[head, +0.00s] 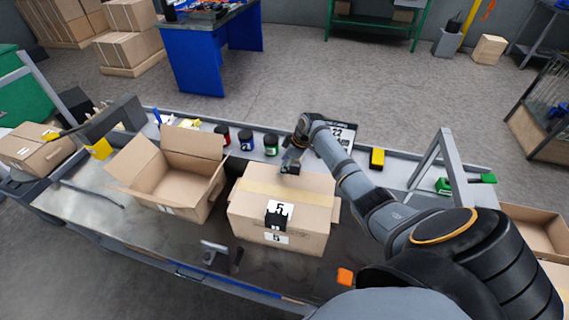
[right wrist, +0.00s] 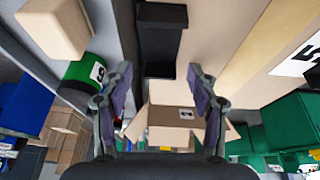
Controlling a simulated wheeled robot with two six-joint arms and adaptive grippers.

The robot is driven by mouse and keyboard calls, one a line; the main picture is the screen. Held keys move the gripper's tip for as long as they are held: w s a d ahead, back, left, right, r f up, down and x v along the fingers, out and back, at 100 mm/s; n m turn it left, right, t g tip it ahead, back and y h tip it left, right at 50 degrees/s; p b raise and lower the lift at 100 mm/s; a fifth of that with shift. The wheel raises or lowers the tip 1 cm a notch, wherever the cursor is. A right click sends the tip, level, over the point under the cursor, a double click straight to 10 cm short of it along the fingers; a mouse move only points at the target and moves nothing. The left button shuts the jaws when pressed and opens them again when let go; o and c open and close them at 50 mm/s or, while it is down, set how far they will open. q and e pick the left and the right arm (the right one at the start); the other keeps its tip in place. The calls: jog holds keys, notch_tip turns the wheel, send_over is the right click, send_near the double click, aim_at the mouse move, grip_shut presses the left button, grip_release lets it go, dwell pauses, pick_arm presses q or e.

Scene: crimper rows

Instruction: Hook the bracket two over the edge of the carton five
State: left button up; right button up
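Carton five (head: 250,210) is a closed brown box with tan tape and "5" labels, in the middle of the bench; its top also shows in the right wrist view (right wrist: 225,35). My right gripper (head: 290,162) is over its far edge in the head view. In the right wrist view my right gripper (right wrist: 160,75) has its fingers spread, with a black bracket (right wrist: 160,45) beyond and between the tips, gaps on both sides. This bracket lies along the carton's edge; its number is not visible. Another black piece (head: 277,220) sits at the carton's near edge.
An open carton (head: 165,185) stands left of carton five. A yellow block (head: 377,158) is to the right, an orange block (head: 345,276) near the front edge. A small grey upright piece (head: 213,252) stands at front left.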

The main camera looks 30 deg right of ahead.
jog(key=v, duration=1.2)
dwell(0.3)
